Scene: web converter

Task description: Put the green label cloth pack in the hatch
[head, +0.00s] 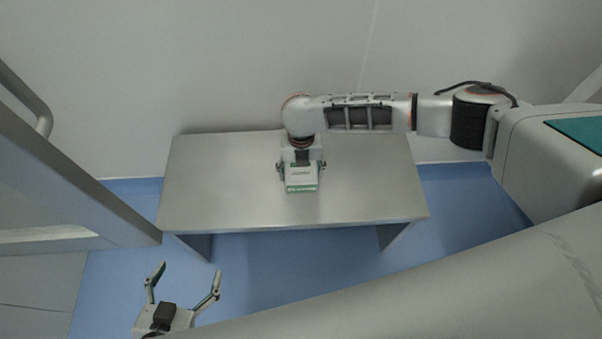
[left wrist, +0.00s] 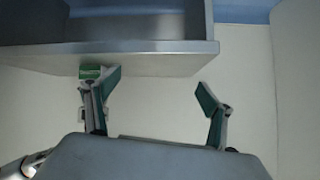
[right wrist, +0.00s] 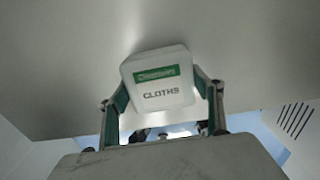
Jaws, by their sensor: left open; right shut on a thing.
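The cloth pack (head: 301,184) is white with a green label, over the steel table near its middle. My right gripper (head: 301,168) is shut on it. In the right wrist view the pack (right wrist: 158,98) sits between both fingers, its green label and the word CLOTHS facing the camera. I cannot tell whether it touches the table. My left gripper (head: 185,276) is open and empty, low in front of the table's left end; its spread fingers show in the left wrist view (left wrist: 158,92). I cannot identify the hatch for certain.
The steel table (head: 225,190) is bare around the pack and stands against a pale wall. A grey panel (head: 60,170) with a curved rail (head: 30,100) stands at the left. Blue floor (head: 260,265) is clear in front of the table.

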